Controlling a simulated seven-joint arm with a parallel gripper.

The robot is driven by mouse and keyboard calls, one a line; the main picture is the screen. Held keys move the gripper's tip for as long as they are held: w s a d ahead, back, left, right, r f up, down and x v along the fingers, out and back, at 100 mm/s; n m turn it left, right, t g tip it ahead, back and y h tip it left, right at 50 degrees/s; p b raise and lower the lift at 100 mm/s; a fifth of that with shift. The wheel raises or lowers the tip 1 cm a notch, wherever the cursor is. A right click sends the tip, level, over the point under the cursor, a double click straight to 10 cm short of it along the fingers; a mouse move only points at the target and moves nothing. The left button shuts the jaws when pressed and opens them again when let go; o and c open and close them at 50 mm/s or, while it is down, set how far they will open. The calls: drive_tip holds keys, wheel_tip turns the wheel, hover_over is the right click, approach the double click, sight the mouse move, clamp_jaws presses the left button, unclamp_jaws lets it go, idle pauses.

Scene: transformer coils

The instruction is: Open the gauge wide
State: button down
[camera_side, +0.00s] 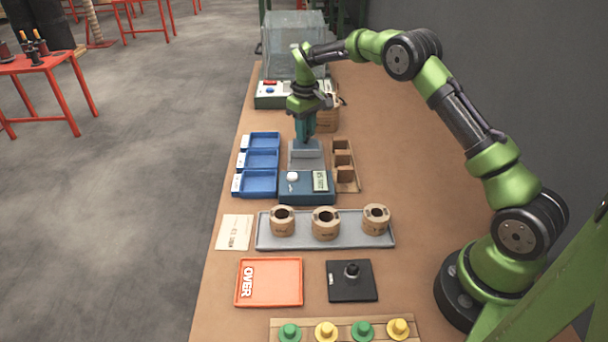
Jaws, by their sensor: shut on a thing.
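The gauge (306,187) stands mid-bench, with a blue base, a white knob and a small display at its front. Its grey upper part (305,158) extends back from the base. My gripper (305,138) points down at the far end of this grey part and is shut on the gauge's jaw there. The fingertips and the exact grip are too small to make out. How wide the gauge is open cannot be told from this view.
Blue trays (259,160) stand left of the gauge and a brown divided rack (343,165) right. In front, a grey tray (380,240) holds three coils. An orange OVER tray (268,282) and a black plate with a post (351,285) lie nearer. A clear box (292,40) stands behind.

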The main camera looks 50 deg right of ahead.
drive_tip(key=shift+w, duration=0.15)
drive_tip(key=c, duration=0.9)
unclamp_jaws()
drive_tip(key=shift+r, duration=0.15)
wheel_tip(320, 180, up, 17)
drive_tip(key=shift+f, duration=0.2)
